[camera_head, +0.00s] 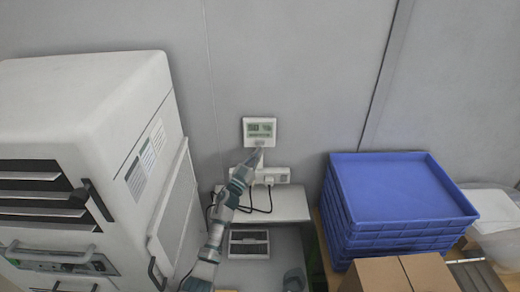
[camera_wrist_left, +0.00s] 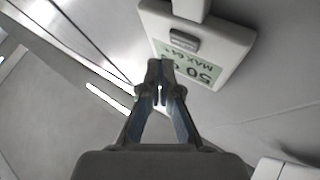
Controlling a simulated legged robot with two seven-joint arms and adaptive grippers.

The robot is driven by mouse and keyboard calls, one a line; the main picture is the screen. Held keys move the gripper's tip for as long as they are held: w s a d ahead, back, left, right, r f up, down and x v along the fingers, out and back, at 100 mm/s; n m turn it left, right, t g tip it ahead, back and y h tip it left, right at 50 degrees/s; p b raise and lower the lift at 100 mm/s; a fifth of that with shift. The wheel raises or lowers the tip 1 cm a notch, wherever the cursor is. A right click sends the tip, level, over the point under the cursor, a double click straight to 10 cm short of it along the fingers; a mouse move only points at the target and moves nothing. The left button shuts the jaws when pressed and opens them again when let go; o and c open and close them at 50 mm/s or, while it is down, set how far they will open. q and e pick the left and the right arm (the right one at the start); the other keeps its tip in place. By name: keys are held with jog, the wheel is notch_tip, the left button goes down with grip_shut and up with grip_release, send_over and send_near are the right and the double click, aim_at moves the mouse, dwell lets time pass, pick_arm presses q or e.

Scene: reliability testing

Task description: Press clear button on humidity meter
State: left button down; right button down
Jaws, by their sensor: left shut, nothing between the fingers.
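The humidity meter (camera_head: 260,127) is a small white box with a greenish display, mounted on the grey wall in the head view. In the left wrist view the meter (camera_wrist_left: 224,42) shows at the upper right, with a grey button (camera_wrist_left: 184,40) beside its display. My left gripper (camera_head: 257,152) is shut and empty, its tips at the meter's lower edge in the head view. In the left wrist view the gripper tips (camera_wrist_left: 160,66) overlap the display's edge; I cannot tell whether they touch it. My right gripper is not clearly in view.
A white power strip (camera_head: 272,176) with black cables sits on the wall below the meter, above a small white table (camera_head: 290,206). Stacked blue crates (camera_head: 338,215) and a cardboard box (camera_head: 400,275) stand at right. A large white machine (camera_head: 85,95) fills the left.

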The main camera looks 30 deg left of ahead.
pick_arm(q)
jog(key=shift+w+a+r, duration=0.1)
jog(key=shift+w+a, duration=0.3)
jog(key=shift+w, duration=0.15)
dwell(1.1)
jog(key=shift+w+a+r, duration=0.1)
jog(key=shift+w+a, duration=0.05)
jog(key=shift+w, duration=0.15)
jog(key=shift+w+a+b, duration=0.15)
jog(key=shift+w+b, duration=0.15)
jog(key=shift+b, duration=0.1)
dwell(0.7)
jog(key=shift+s+d+p, duration=0.25)
jog(key=shift+s+p, duration=0.15)
jog(key=shift+p, duration=0.2)
jog(key=shift+s+d, duration=0.1)
jog(key=shift+s, duration=0.2)
